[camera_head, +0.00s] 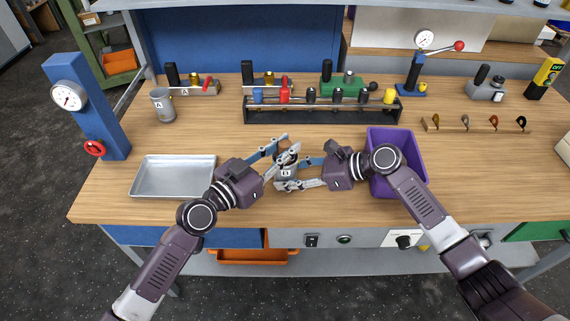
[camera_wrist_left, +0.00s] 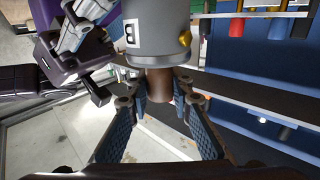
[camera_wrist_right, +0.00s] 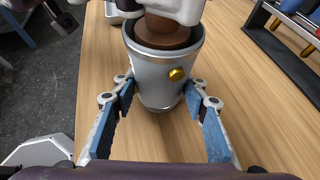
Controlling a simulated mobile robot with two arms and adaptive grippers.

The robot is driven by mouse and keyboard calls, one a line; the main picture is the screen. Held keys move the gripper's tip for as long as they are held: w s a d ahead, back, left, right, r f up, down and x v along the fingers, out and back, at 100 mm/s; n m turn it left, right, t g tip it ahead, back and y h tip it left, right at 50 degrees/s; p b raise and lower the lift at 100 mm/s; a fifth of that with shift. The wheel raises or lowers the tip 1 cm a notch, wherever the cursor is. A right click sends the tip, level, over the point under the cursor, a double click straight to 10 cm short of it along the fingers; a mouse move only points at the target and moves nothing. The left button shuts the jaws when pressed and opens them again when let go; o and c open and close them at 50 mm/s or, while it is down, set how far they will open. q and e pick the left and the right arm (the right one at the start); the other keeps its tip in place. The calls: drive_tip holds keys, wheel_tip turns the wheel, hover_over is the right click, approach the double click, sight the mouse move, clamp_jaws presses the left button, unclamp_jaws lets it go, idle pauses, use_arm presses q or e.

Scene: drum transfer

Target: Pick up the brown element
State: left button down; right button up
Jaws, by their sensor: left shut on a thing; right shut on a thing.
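The brown element (camera_wrist_left: 158,84) is a round brown piece that sits in the mouth of a grey metal cup (camera_wrist_right: 160,75) marked B. The cup's lower part (camera_head: 286,174) shows between my grippers in the head view. My left gripper (camera_head: 287,146) is above the cup, with its fingers shut on the brown element's narrow upper part. My right gripper (camera_wrist_right: 160,90) comes from the side and is shut around the cup's body. The brown element's lower end is hidden inside the cup.
An empty metal tray (camera_head: 174,190) lies at left, a purple bin (camera_head: 413,165) at right. Behind stand a black rack (camera_head: 320,115) of coloured pieces and a grey cup marked A (camera_head: 162,106). A blue gauge post (camera_head: 98,110) stands at the left edge.

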use_arm(q)
wheel_tip(320, 180, up, 18)
idle(0.6)
use_arm(e)
drive_tip(key=o, duration=1.2)
drive_tip(key=shift+o, duration=0.2)
